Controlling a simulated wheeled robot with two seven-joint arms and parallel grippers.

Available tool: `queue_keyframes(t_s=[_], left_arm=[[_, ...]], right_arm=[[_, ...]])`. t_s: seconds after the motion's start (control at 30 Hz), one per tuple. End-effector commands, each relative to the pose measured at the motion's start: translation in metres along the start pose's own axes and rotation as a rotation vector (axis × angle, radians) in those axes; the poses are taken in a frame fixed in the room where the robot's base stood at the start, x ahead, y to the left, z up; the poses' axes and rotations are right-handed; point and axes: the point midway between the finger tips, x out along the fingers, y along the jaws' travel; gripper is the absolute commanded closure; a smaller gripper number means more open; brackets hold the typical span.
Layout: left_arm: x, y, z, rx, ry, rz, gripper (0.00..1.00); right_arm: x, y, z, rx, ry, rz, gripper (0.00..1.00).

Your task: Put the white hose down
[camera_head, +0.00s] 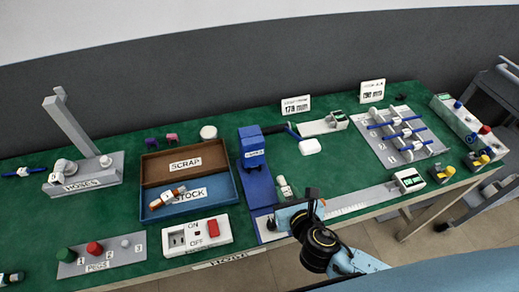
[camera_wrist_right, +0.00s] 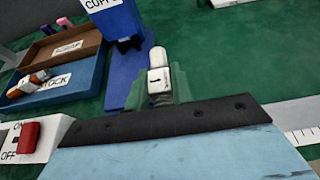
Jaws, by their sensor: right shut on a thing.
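My right gripper (camera_head: 287,197) is over the front middle of the green table, just right of the blue stand's base. It is shut on the white hose (camera_head: 283,182), a short white piece. In the right wrist view the white hose (camera_wrist_right: 158,76) shows a rounded white top and a dark mark on its side, between greenish fingers. Its lower end is hidden behind the dark edge of my gripper. I cannot tell whether it touches the table. My left gripper is out of view.
The blue stand (camera_head: 256,184) is close on the left. The tray marked SCRAP (camera_head: 160,164) and STOCK (camera_head: 215,203) and a white switch box (camera_head: 196,236) are further left. A grey HOSES rack (camera_head: 108,178) stands at far left. A ruler (camera_head: 348,203) lies to the right.

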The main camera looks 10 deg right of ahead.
Motion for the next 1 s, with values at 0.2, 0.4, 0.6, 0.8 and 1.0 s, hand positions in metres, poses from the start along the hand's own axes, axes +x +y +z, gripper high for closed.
queue_keyframes(t_s=[0.2, 0.4, 0.6, 0.8, 1.0], left_arm=[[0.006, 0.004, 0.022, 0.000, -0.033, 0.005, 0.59], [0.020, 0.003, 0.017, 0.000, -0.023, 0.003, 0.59], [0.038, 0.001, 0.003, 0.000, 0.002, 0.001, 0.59], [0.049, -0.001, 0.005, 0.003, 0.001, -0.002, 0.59], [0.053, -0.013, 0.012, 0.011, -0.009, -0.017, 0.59]], right_arm=[[0.030, -0.018, 0.013, -0.002, -0.006, -0.003, 0.99], [0.075, -0.045, 0.031, -0.003, -0.006, -0.004, 0.99], [0.118, -0.071, 0.047, -0.002, -0.005, -0.004, 0.99], [0.142, -0.086, 0.058, 0.000, -0.002, -0.001, 0.99], [0.147, -0.088, 0.058, 0.000, 0.000, 0.000, 0.99]])
